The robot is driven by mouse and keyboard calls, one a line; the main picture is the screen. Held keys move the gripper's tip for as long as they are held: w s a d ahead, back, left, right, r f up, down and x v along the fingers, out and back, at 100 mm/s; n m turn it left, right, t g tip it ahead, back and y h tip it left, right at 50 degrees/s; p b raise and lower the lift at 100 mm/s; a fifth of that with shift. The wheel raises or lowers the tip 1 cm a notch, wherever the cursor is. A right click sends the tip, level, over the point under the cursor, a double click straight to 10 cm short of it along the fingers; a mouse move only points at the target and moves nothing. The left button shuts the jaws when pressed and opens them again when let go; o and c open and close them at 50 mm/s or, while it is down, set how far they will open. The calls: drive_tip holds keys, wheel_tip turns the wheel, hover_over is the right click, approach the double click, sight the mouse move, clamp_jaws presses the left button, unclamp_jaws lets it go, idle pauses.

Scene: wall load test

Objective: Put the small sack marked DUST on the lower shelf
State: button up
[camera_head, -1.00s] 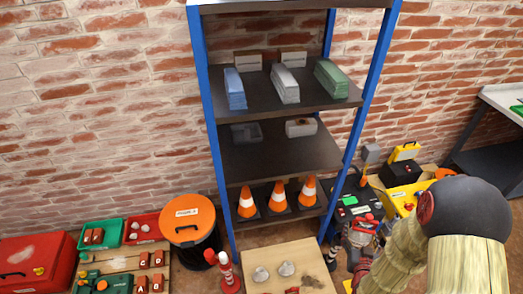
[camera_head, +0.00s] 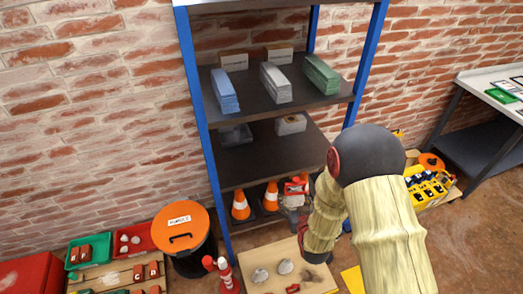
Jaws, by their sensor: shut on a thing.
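My gripper (camera_head: 297,187) is in front of the right part of the rack's bottom level, near the orange cones. It is shut on a small greyish thing (camera_head: 292,201), partly hidden and too small to identify; no DUST mark can be read. The blue-posted rack has a dark middle shelf (camera_head: 255,165), with a grey bin (camera_head: 236,135) and a pale block-like thing (camera_head: 290,124) at its back. The front of that shelf is bare. Two light lumps (camera_head: 285,267) lie on a wooden board (camera_head: 268,290) on the floor; I can read no marking on them.
The upper shelf (camera_head: 250,108) holds blue, grey and green stacks. Orange cones (camera_head: 241,205) stand on the bottom level. An orange-lidded bin (camera_head: 181,226) and a red-and-white post (camera_head: 226,273) stand at left front. My arm hides the rack's lower right post.

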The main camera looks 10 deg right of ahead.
drive_tip(key=w+a+r+n+y, duration=0.1)
drive_tip(key=w+r, duration=0.4)
drive_tip(key=w, duration=0.3)
drive_tip(key=w+r+n+y+p, duration=0.1)
drive_tip(key=w+r, duration=0.4)
drive_tip(key=w, duration=0.3)
drive_tip(key=w+a+r+y, duration=0.1)
drive_tip(key=w+r, duration=0.4)
drive_tip(key=w, duration=0.4)
drive_tip(key=f+b, duration=0.1)
drive_tip(key=f, duration=0.2)
drive_tip(key=f+b, duration=0.1)
drive_tip(key=f, duration=0.2)
drive_tip(key=f+b, duration=0.1)
drive_tip(key=f, duration=0.3)
drive_tip(key=shift+d+b, duration=0.3)
drive_tip(key=shift+d, duration=0.05)
drive_tip(key=shift+f, duration=0.15)
drive_tip(key=o, duration=1.5)
drive_tip(key=shift+f, duration=0.1)
